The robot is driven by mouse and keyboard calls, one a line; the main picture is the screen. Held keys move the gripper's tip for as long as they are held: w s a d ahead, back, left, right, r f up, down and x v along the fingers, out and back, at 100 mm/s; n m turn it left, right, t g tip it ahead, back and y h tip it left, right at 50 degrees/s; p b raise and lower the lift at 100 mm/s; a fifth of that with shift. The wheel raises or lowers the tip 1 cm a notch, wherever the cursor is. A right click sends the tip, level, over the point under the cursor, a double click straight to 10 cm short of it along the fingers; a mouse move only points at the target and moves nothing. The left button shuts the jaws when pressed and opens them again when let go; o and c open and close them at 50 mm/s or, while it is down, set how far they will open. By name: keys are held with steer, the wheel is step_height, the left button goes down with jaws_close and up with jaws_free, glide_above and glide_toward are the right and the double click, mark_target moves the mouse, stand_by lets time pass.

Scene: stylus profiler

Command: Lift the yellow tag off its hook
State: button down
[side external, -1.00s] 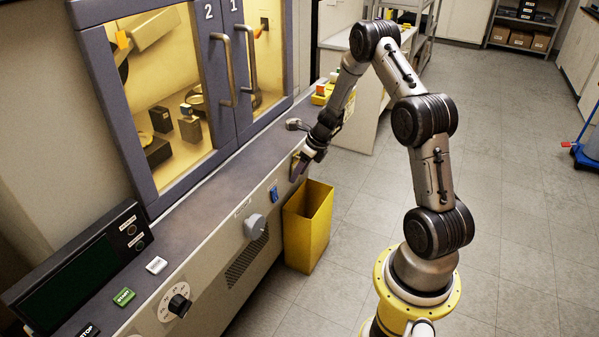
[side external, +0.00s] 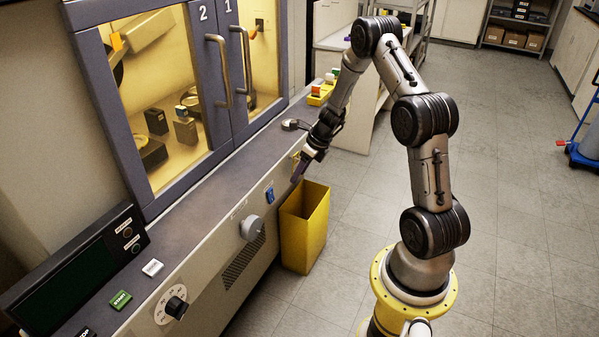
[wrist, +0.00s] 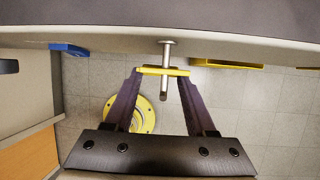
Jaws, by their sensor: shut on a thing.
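The yellow tag (wrist: 163,71) shows edge-on in the wrist view, lying across a metal hook (wrist: 167,52) that sticks out of the bench front. The hook's end shows past the tag, so the tag is still around or against it; I cannot tell which exactly. My gripper (wrist: 160,76) has its two dark purple fingers shut on the tag, one at each end. In the side view my gripper (side external: 297,170) is close to the bench front, and the tag is too small there to make out clearly.
A tall yellow bin (side external: 304,230) stands on the floor below and beside my gripper. A blue part (side external: 269,194) and a grey knob (side external: 251,228) stick out of the bench front. A yellow tray (side external: 320,96) sits on the bench top.

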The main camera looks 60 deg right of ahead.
steer(key=s, duration=0.8)
stand_by(0.9)
steer(key=shift+a, duration=0.1)
